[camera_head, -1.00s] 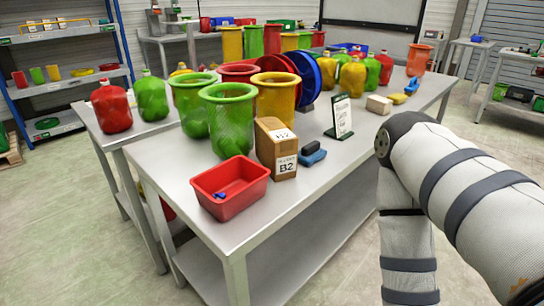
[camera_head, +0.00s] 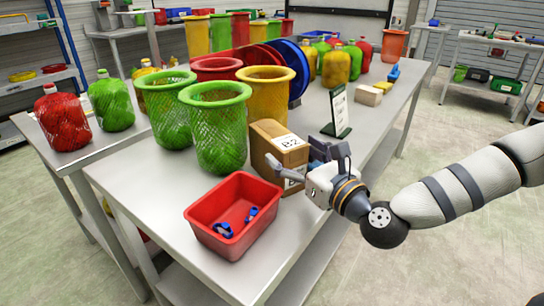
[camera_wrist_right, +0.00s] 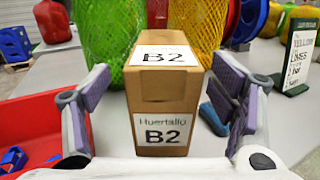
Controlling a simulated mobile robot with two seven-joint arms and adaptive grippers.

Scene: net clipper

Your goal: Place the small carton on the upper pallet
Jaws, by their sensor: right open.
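The small carton (camera_head: 265,140) is a brown box with white "B2" labels, upright on the grey table near its front edge. It also shows in the right wrist view (camera_wrist_right: 162,101), centred between the finger pads. My right gripper (camera_head: 312,160) is open at the carton's near right side, with one finger on each side of the box in the wrist view. Parts of the carton's front are hidden behind the gripper in the head view. My left gripper is not in view. I cannot make out an upper pallet in these frames.
A red bin (camera_head: 232,217) with small blue clips stands left of the carton. Green mesh baskets (camera_head: 219,130) stand close behind it. A dark blue object (camera_wrist_right: 214,118) lies just right of the carton. A green sign (camera_head: 338,111) stands further back.

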